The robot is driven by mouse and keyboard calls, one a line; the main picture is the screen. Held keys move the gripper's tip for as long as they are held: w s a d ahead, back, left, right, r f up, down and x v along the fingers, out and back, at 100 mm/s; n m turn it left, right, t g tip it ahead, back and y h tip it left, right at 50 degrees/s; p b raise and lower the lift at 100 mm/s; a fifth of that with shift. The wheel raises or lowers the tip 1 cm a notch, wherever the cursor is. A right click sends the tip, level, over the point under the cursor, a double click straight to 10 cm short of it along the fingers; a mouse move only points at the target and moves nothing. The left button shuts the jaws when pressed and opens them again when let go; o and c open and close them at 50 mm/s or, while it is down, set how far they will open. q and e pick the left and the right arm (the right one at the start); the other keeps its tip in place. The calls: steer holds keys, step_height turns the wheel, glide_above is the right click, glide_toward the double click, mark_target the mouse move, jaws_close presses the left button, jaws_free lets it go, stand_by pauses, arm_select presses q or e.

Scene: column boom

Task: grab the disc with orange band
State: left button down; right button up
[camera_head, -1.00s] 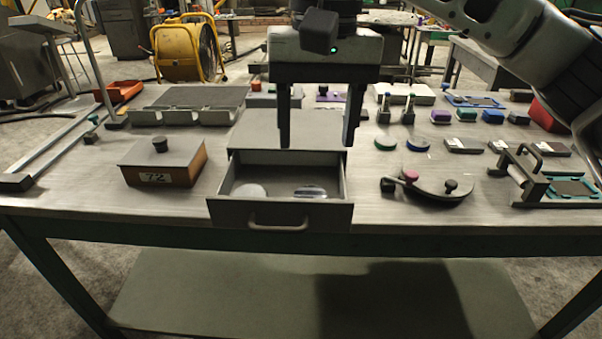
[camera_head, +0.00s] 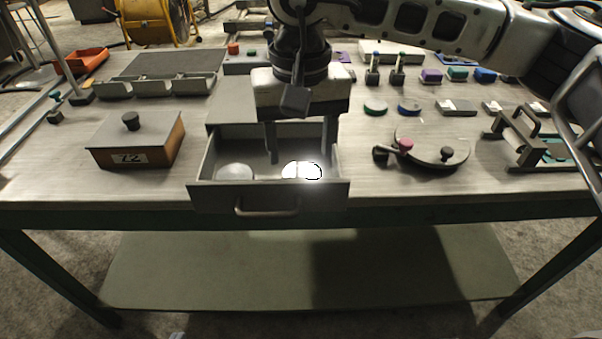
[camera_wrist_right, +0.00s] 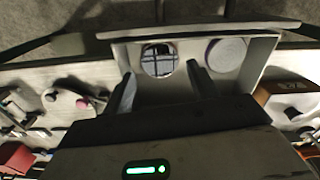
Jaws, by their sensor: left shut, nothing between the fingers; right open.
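The open grey drawer (camera_head: 200,173) holds two round discs. One is a plain pale grey disc (camera_head: 235,172) at the left. The other is a shiny, mirror-like disc (camera_head: 301,170) at the right. No orange band is visible on either. In the right wrist view the shiny disc (camera_wrist_right: 159,60) lies ahead between the fingers, and the grey disc (camera_wrist_right: 227,54) is beside it to the right. My right gripper (camera_head: 301,153) is open, pointing down into the drawer above the shiny disc; I see no contact. My left gripper is not in view.
A box marked 72 (camera_head: 136,143) stands left of the drawer. The drawer walls closely surround the fingers.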

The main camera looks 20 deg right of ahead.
mark_target(301, 175)
steer(key=shift+d+f+p, duration=0.1)
steer(key=shift+f+p, duration=0.3)
steer(key=shift+f, duration=2)
steer(key=c, duration=0.9)
steer(key=shift+r, duration=0.2)
